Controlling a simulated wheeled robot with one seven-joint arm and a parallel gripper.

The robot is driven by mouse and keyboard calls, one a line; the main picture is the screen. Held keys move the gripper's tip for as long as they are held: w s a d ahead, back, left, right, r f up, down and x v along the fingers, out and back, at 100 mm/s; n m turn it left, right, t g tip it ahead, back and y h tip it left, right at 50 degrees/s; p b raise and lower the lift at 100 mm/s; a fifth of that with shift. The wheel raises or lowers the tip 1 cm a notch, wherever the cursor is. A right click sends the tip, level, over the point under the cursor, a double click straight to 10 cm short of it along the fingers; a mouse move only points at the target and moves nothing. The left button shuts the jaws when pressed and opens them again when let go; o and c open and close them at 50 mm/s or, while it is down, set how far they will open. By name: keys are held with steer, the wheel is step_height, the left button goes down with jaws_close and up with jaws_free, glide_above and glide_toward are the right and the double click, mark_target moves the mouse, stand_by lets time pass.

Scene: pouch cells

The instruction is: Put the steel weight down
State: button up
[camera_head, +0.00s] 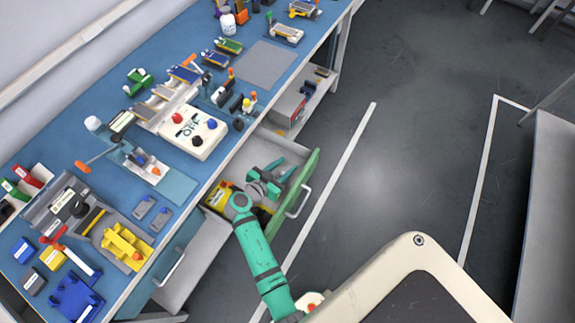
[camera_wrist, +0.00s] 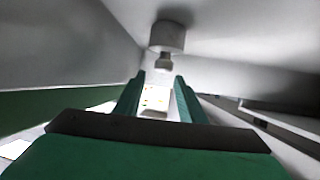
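The steel weight (camera_wrist: 167,37), a grey cylinder with a small knob, shows in the wrist view just beyond my fingertips, its knob toward my gripper (camera_wrist: 160,78). The two green fingers stand apart, and the weight appears clear of them. A pale thing with yellow marks (camera_wrist: 155,99) shows between the fingers. In the head view my gripper (camera_head: 281,169) is low inside the open drawer (camera_head: 245,160) with the green front (camera_head: 302,200). I cannot make out the weight in the head view; my arm and gripper cover part of the drawer.
A yellow item (camera_head: 219,194) lies in the drawer left of my gripper. The blue bench (camera_head: 185,190) above is crowded with tools, trays and a white switch box (camera_head: 195,132). A grey mat (camera_head: 263,65) there is bare. A shelf with a grey box (camera_head: 287,108) is beyond the drawer.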

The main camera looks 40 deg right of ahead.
steer(key=v, duration=1)
steer(key=shift+s+a, duration=0.1)
steer(key=shift+a, duration=0.05)
steer(key=s+d+r, duration=0.2)
steer(key=s+d+r+t, duration=0.1)
steer(key=s+d+r, duration=0.1)
steer(key=s+d+r+n+t+h, duration=0.1)
steer(key=s+d+r, duration=0.1)
steer(key=s, duration=0.1)
steer(key=shift+s+r, duration=0.1)
steer(key=shift+r, duration=0.05)
steer(key=s+a+f+n+t+y, duration=0.1)
steer(key=s+a+n+t+y, duration=0.4)
steer(key=a, duration=0.4)
steer(key=s+a+f+n+t+y, duration=0.1)
steer(key=s+a+n+t+y, duration=0.1)
steer(key=s+a+n+y, duration=0.45)
steer(key=s+a+r+n+t+y, duration=0.2)
steer(key=s+a+r, duration=0.5)
steer(key=a+r, duration=0.4)
steer(key=shift+a+r+t, duration=0.15)
steer(key=shift+a+t, duration=0.1)
steer(key=shift+t, duration=0.25)
